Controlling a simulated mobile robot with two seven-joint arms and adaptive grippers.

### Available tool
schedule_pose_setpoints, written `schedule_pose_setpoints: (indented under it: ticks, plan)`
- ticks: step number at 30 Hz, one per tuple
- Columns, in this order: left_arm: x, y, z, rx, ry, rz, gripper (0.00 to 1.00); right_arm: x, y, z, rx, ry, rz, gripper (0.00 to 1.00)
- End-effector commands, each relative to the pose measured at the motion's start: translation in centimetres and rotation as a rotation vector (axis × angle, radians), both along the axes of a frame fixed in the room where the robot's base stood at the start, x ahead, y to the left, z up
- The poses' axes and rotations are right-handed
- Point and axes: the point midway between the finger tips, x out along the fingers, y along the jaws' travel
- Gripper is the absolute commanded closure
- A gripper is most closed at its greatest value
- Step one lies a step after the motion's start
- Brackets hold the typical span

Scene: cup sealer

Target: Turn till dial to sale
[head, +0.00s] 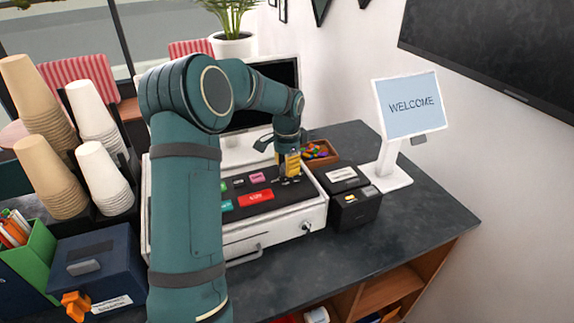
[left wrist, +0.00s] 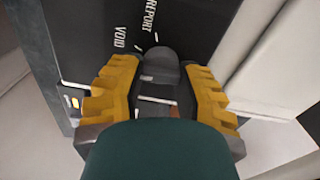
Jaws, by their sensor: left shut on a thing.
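The till (head: 277,223) is a white unit with a black key panel on the counter. My left gripper (head: 291,172) points down at the right back part of that panel. In the left wrist view its yellow fingers (left wrist: 163,98) are shut on the black dial (left wrist: 160,62), one on each side. White labels VOID and REPORT with tick marks show beyond the dial. A sale label is not visible, and part of the dial is hidden by the gripper. I cannot tell which mark the dial points to. My right gripper is not in view.
A black card printer box (head: 352,205) stands right of the till, with a WELCOME screen (head: 410,103) behind it. A small tray of sweets (head: 320,152) is near the gripper. Cup stacks (head: 103,177) and a dark blue box (head: 95,272) stand left. The counter's right side is clear.

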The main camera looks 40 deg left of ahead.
Motion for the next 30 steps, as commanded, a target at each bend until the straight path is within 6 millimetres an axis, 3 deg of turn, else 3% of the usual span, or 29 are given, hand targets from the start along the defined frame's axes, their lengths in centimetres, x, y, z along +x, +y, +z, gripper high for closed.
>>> schedule_pose_setpoints:
  ticks: [13,30]
  plan:
    - [-0.10,0.03,-0.22,-0.002,0.006,0.256,1.00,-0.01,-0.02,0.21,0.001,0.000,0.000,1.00]
    - [-0.09,0.01,-0.25,-0.003,0.006,0.302,1.00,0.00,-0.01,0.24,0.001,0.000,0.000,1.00]
